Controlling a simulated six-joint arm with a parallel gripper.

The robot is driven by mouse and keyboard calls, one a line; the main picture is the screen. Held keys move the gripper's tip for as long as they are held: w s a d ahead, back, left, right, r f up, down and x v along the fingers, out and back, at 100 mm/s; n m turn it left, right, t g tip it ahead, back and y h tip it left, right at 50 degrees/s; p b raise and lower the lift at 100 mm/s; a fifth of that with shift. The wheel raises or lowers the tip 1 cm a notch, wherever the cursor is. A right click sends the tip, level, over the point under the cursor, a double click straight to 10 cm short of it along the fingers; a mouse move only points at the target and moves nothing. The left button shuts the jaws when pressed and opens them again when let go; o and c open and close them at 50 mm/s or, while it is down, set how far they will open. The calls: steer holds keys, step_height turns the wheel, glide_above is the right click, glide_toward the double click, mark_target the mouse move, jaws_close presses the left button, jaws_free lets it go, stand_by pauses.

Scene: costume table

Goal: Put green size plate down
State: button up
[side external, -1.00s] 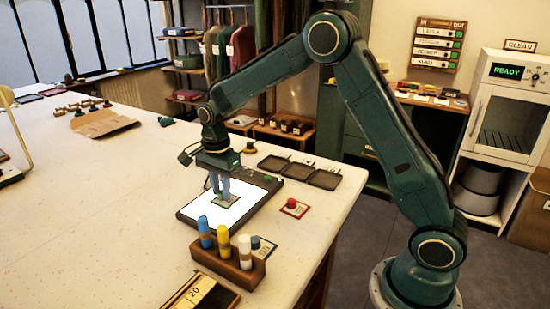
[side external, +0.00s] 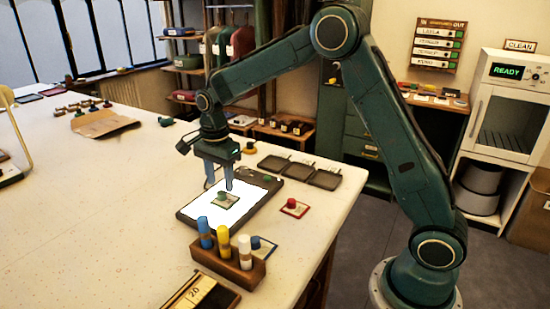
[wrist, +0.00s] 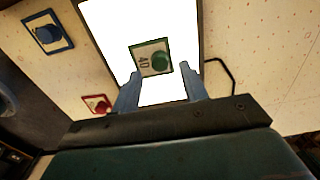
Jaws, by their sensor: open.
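The green size plate (side external: 225,199) lies on the bright white light panel (side external: 206,209). It is a small pale plate with a green rim and a green knob. In the wrist view the plate (wrist: 143,62) shows the number 40 beside its knob. My gripper (side external: 219,187) is open, its two blue fingers spread wide just above the plate. In the wrist view the fingers (wrist: 163,82) stand either side of the plate's near edge, with nothing between them touching.
A plate with a red knob (side external: 293,207) lies right of the panel, and one with a blue knob (side external: 262,246) lies near the wooden marker holder (side external: 229,265). Dark trays (side external: 299,171) sit behind. The table's left part (side external: 90,190) is mostly clear.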

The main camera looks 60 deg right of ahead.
mark_target(224, 194)
step_height(224, 194, up, 9)
stand_by(0.4)
steer(key=shift+r, duration=0.1)
stand_by(0.4)
steer(key=s+r+n+t, duration=0.1)
steer(key=s+r+n, duration=0.3)
steer(key=s, duration=0.4)
steer(key=s+r+n+t, duration=0.2)
steer(key=s+r+n, duration=0.25)
steer(key=s, duration=0.35)
steer(key=s+a+f+n+t, duration=0.1)
steer(key=s+f+n, duration=0.3)
steer(key=s+n, duration=0.5)
steer(key=s+t, duration=0.1)
steer(key=s, duration=0.5)
steer(key=shift+f+t, duration=0.25)
steer(key=shift+t, duration=0.05)
